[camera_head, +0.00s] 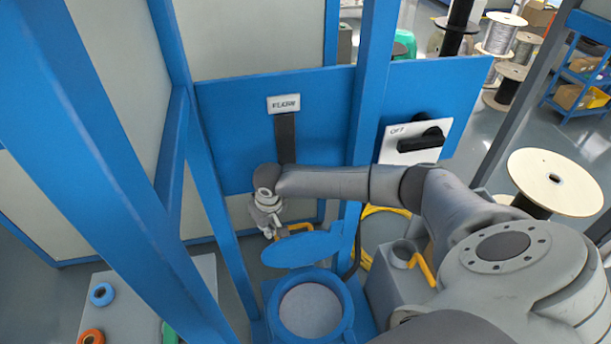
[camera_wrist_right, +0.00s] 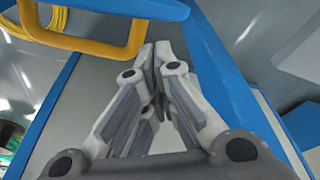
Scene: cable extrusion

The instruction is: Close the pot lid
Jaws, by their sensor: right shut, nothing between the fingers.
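The blue pot (camera_head: 273,312) stands at the bottom centre of the head view, its round mouth uncovered and grey inside. Its blue lid (camera_head: 303,249) is raised behind the mouth, tilted up. A yellow handle (camera_head: 297,227) shows at the lid's far edge. My right gripper (camera_head: 272,228) points down just left of this handle. In the right wrist view my right gripper (camera_wrist_right: 160,55) is shut and empty. The yellow handle (camera_wrist_right: 75,42) is beside the fingertips, to their left, not between them. The blue lid (camera_wrist_right: 140,8) shows at the top. My left gripper is not in view.
A blue frame post (camera_head: 372,80) rises behind the pot, and a blue panel (camera_head: 235,125) carries a switch marked OFF (camera_head: 422,140). A grey table (camera_head: 205,270) with coloured rings stands at left. A cable spool (camera_head: 553,180) is at right.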

